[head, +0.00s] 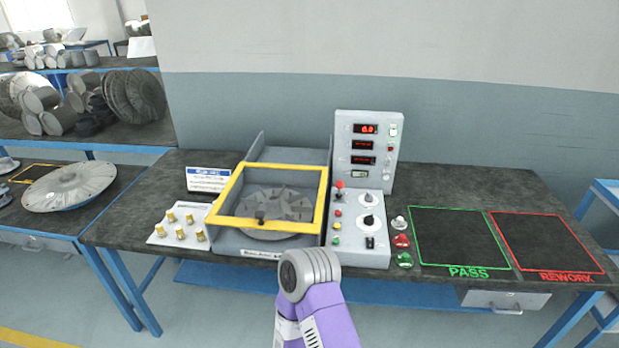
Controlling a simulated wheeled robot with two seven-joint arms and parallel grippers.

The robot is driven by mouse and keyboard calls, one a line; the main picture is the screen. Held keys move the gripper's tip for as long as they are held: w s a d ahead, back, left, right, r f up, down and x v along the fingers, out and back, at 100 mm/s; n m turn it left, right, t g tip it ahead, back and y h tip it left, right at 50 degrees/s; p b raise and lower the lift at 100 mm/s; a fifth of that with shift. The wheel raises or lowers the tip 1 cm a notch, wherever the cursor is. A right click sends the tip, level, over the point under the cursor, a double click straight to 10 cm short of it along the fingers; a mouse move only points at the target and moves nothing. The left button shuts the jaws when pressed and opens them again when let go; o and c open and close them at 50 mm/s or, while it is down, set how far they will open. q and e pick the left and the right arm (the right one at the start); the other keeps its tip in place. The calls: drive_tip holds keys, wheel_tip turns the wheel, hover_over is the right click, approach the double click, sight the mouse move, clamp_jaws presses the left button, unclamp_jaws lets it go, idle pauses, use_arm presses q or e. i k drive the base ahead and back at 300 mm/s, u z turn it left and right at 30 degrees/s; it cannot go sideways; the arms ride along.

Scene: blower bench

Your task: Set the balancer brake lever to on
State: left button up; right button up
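The balancer is a grey machine (228,240) on the dark bench, with a yellow-framed guard (325,200) over a finned rotor (275,203). To its right is a sloped grey control panel (350,252) with knobs, coloured buttons and a black rocker switch (370,242). A small red-topped lever (339,185) stands at the panel's upper left; its label and setting are too small to read, and I cannot tell for sure that it is the brake lever. A purple arm link of mine with a grey joint rises in front of the bench. Neither gripper shows.
A display box (391,150) with red digits stands behind the panel. Red and green domes (402,240) sit right of the panel. The PASS (458,235) and REWORK (545,240) areas are empty.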

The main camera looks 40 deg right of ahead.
sight(339, 184)
drive_tip(key=i, duration=0.65)
drive_tip(key=z, duration=2.6)
